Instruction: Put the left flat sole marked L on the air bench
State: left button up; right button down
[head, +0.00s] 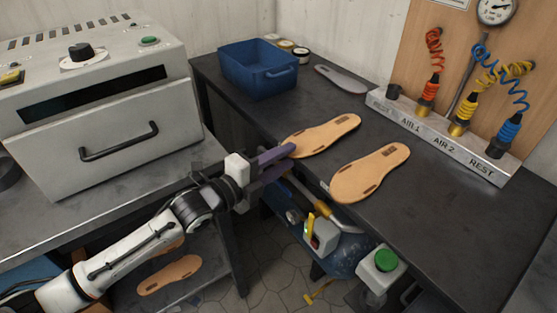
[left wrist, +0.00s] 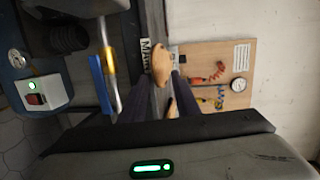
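Two tan flat soles lie on the dark air bench (head: 420,230). The farther sole (head: 330,135) is close to my left gripper (head: 290,157), and the nearer sole (head: 370,172) is to its right. Each has a small dark mark, too small to read as L or R. My left gripper's purple fingers are apart, at the bench's front edge. The upper fingertip is beside or just over the near end of the farther sole; I cannot tell if they touch. Two tan soles (left wrist: 160,62) also show in the left wrist view. My right gripper is out of view.
A metal rack (head: 440,138) labelled AIR 1, AIR 2 and REST holds coiled air hoses at the back. A blue bin (head: 257,68) and a grey sole (head: 340,79) are at the far end. A white press (head: 95,100) stands left. More tan soles (head: 170,275) lie low down.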

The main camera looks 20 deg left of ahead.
pick_arm(q)
jog(key=v, duration=1)
jog(key=s+d+f+n+g+y, duration=0.1)
jog(key=s+f+n+g+y, duration=0.1)
jog(key=s+f+n, duration=0.8)
jog(key=s+d+f+n+g+y, duration=0.1)
jog(key=s+f+n+g+y, duration=0.2)
jog(key=s+f+n, duration=0.7)
notch_tip(320, 180, down, 8)
jog(key=shift+s+r+n+g+y, duration=0.2)
jog(key=shift+n+g+y, duration=0.1)
jog(key=shift+n+g, duration=0.4)
